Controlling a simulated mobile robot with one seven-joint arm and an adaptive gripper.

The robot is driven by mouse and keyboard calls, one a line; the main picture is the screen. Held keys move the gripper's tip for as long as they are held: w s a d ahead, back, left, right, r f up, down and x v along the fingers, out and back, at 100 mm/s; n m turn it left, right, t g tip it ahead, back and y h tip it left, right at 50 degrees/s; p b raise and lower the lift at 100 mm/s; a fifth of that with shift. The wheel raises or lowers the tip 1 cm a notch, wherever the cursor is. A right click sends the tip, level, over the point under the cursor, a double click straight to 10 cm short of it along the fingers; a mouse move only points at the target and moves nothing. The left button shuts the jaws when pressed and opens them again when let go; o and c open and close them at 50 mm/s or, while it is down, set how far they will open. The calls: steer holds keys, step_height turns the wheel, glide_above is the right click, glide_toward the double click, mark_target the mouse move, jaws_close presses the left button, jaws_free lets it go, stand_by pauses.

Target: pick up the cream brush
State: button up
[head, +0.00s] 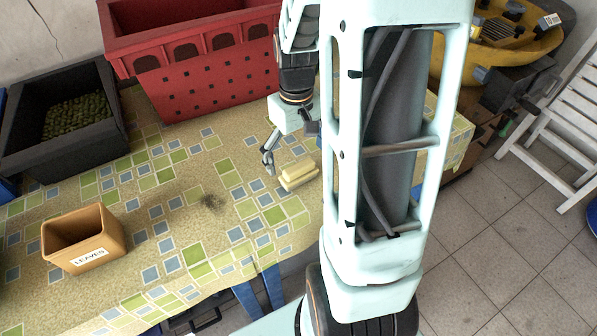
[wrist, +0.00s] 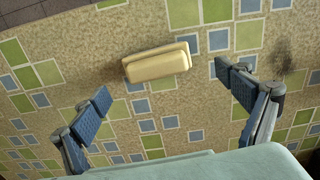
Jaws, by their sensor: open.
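The cream brush (head: 298,175) lies on the tiled-pattern table, just right of my gripper (head: 268,162) in the head view. In the wrist view the cream brush (wrist: 157,63) lies between the lines of the two fingers and beyond their tips, a little tilted. My gripper (wrist: 165,97) is open and empty, with its blue-padded fingers wide apart. The fingers do not touch the brush. My column hides the part of the table to the right of the brush in the head view.
A tan box labelled LEAVES (head: 108,254) stands at the table's left front. A red crate (head: 205,92) and a dark crate (head: 85,148) with green contents stand behind. A small dark tuft (head: 211,202) lies left of the brush. The table around the brush is mostly clear.

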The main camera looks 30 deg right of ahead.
mark_target(299, 166)
steer(key=f, duration=0.4)
steer(key=shift+s+d, duration=0.2)
steer(key=shift+s, duration=0.05)
steer(key=shift+f+b, duration=0.3)
steer(key=shift+f, duration=0.2)
steer(key=shift+c, duration=0.5)
steer(key=c, duration=1.2)
steer(key=shift+o, duration=0.2)
steer(key=shift+r, duration=0.1)
